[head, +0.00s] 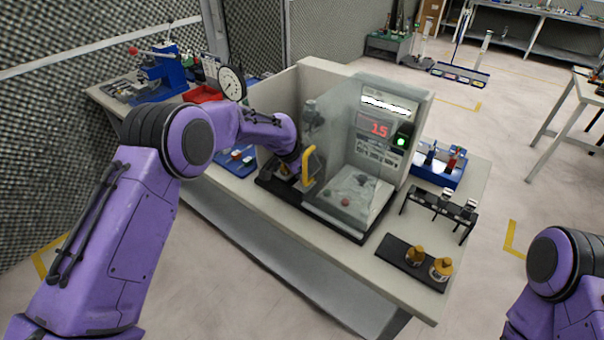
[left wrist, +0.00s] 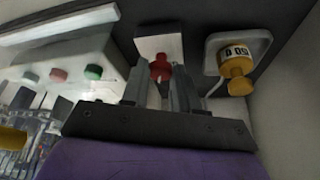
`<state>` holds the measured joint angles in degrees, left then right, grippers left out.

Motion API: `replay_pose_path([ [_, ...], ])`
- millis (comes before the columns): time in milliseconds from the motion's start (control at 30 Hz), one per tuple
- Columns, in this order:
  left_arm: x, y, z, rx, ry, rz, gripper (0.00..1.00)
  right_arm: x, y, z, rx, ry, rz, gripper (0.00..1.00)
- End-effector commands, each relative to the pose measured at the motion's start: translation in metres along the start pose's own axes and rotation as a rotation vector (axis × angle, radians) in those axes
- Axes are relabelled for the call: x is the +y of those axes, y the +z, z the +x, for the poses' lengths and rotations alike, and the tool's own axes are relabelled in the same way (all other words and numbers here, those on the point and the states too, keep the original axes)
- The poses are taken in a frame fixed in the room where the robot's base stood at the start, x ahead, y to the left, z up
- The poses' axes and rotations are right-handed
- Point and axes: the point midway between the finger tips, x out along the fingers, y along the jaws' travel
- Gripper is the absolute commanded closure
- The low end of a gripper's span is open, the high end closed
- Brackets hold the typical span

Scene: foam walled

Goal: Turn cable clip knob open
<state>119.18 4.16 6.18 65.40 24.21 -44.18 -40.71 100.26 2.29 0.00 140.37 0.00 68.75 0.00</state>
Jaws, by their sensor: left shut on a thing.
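In the left wrist view my left gripper (left wrist: 160,80) has a finger on each side of a small red knob (left wrist: 160,66), shut on it. The knob sits in front of a white block (left wrist: 158,45); I take it to be the cable clip knob, but its turn angle is unclear. In the head view my left arm reaches into the open left side of the grey test machine (head: 325,75), behind a yellow handle (head: 308,165). The fingers and knob are hidden there. My right arm shows at the lower right, its gripper out of frame.
A clear guard (head: 345,145) and a panel reading 15 (head: 379,129) are on the machine. A black plate with brass weights (head: 400,262) lies at the bench's front right.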

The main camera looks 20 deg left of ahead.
Motion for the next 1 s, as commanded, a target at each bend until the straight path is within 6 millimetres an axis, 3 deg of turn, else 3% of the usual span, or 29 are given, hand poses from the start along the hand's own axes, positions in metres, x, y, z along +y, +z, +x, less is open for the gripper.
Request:
replay_pose_path([
  [400, 0.000, 0.000, 0.000, 0.000, -0.003, -0.006, 1.00, 0.000, 0.000, 0.000, 0.000, 0.000, 0.000, 0.57],
  [433, 0.000, 0.000, 0.000, 0.000, -0.003, -0.006, 0.65, 0.000, 0.000, 0.000, 0.000, 0.000, 0.000, 0.57],
  [500, 0.000, 0.000, 0.000, 0.000, -0.003, -0.006, 0.46, 0.000, 0.000, 0.000, 0.000, 0.000, 0.000, 0.57],
  [833, 0.000, 0.000, -0.004, 0.001, -0.004, -0.006, 0.46, 0.000, 0.001, 0.002, 0.000, 0.000, 0.000, 0.57],
  [1000, -0.001, 0.000, -0.035, 0.005, -0.005, -0.007, 0.46, -0.001, 0.005, 0.012, 0.000, 0.000, 0.000, 0.57],
])
